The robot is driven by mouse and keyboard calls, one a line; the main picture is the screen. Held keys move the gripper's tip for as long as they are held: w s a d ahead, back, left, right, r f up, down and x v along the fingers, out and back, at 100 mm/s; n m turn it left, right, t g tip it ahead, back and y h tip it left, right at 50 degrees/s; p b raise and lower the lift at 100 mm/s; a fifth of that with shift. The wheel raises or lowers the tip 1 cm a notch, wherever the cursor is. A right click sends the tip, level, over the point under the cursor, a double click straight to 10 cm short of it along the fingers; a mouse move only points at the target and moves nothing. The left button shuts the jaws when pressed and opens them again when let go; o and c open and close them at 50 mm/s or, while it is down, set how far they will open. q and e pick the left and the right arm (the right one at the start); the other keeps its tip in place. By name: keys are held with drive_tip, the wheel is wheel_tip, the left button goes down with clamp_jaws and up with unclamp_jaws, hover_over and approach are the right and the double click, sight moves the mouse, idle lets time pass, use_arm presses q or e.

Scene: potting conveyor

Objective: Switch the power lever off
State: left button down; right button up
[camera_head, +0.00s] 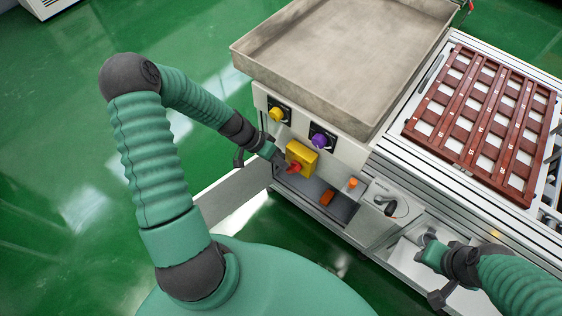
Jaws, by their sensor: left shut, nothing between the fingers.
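The power lever (293,169) is a small red handle on the lower left of a yellow switch box (302,154), on the front panel of the machine. My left gripper (271,151) is shut and empty, just left of the yellow box and close to the lever. I cannot tell whether it touches the box or the lever. My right gripper (426,248) is at the lower right, over the light ledge beside the conveyor, away from the lever. Its fingers are too small and dark to tell open from shut.
A yellow knob (276,114) and a purple knob (320,141) sit above the box. A large grey tray (270,62) tops the machine. A red-brown grid tray (460,150) lies on the conveyor.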

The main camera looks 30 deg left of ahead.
use_arm(q)
drive_tip(key=shift+f, duration=0.1)
wheel_tip(320, 180, down, 4)
drive_tip(key=n+h+b, duration=0.2)
drive_tip(key=h+b, duration=0.5)
drive_tip(key=h, duration=0.4)
drive_tip(key=v, duration=1.6)
drive_tip(key=shift+s+a+r+t, duration=0.2)
drive_tip(key=shift+s+r+t, duration=0.1)
drive_tip(key=shift+s+r, duration=0.1)
drive_tip(key=shift+a+y, duration=0.1)
drive_tip(key=shift+y, duration=0.2)
